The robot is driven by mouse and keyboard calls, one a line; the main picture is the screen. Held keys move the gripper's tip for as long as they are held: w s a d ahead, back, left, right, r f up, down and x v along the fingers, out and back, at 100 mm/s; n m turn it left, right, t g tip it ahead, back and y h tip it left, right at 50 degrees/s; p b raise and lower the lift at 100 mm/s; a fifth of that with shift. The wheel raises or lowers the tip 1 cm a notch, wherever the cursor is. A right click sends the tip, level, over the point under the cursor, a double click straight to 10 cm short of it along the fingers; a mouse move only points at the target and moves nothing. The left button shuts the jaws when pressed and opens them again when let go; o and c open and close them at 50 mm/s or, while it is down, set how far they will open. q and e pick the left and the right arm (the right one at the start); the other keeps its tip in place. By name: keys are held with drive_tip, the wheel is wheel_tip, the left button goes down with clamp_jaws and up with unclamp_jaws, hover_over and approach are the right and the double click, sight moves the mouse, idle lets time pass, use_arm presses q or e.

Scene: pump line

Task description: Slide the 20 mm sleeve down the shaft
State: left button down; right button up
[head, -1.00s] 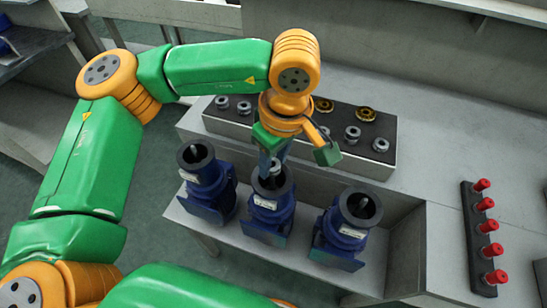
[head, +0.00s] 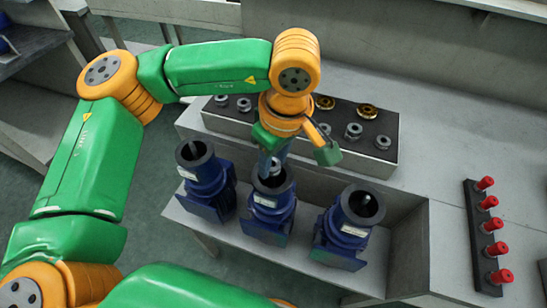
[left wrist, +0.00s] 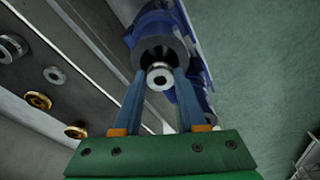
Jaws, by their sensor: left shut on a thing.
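My left gripper (head: 273,170) points down at the mouth of the middle blue pump (head: 268,207). Its two blue-grey fingers (left wrist: 157,92) are shut on a small silver ring-shaped sleeve (left wrist: 160,77). In the left wrist view the sleeve lies in line with the dark round opening of the pump. The middle pump's shaft is hidden by the sleeve, so I cannot tell how far the sleeve is on it. My right gripper is not in view.
A left pump (head: 206,179) and a right pump (head: 346,229) stand close on either side, open upward. Behind is a dark-topped block (head: 335,116) with several silver and gold rings. A rack of red-capped pieces (head: 475,235) lies at the right.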

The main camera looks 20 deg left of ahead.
use_arm(q)
drive_tip(key=shift+f, duration=0.1)
drive_tip(key=shift+c, duration=1.9)
unclamp_jaws()
drive_tip(key=r, duration=0.4)
drive_tip(key=d+r, duration=0.1)
drive_tip(key=r, duration=0.2)
drive_tip(key=shift+s, duration=0.25)
